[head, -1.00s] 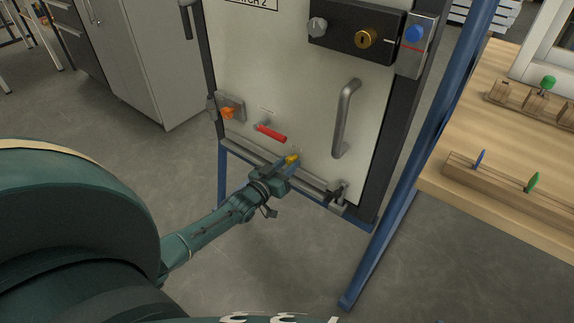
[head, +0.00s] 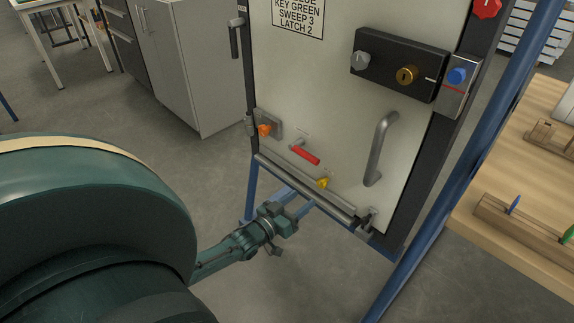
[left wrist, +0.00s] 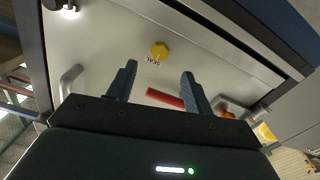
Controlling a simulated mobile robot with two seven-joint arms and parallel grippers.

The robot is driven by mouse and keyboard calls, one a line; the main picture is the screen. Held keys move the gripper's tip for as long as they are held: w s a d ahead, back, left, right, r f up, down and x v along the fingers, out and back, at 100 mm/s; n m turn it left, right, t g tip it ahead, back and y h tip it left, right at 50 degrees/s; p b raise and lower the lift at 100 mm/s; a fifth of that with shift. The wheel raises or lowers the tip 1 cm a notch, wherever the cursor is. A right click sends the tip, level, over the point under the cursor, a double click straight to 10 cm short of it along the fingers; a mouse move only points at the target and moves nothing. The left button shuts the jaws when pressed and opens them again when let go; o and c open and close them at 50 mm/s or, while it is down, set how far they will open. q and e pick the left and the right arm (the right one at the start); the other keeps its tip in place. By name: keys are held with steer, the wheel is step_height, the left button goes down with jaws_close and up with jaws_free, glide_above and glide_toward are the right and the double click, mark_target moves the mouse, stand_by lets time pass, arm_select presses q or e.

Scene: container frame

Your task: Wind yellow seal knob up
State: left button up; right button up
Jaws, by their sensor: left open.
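The yellow seal knob (head: 323,183) sits low on the pale door panel, above the bottom rail. In the left wrist view the yellow knob (left wrist: 160,50) shows face-on, with the word SEAL printed beside it. My left gripper (head: 300,200) is in front of the lower edge of the door, just below and left of the knob. In the left wrist view its fingers (left wrist: 159,70) are apart with nothing between them, and the knob appears beyond the fingertips, not touched. My right gripper is not in view.
A red lever (head: 305,155) and an orange knob (head: 264,130) are up and left of the yellow knob. A grey door handle (head: 381,148) stands out to its right. A grey rail (head: 305,190) runs along the bottom. A wooden bench (head: 520,180) is at the right.

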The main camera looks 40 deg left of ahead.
arm_select(q)
steer(key=s, duration=0.5)
steer(key=shift+a+p, duration=0.2)
steer(key=shift+p, duration=0.1)
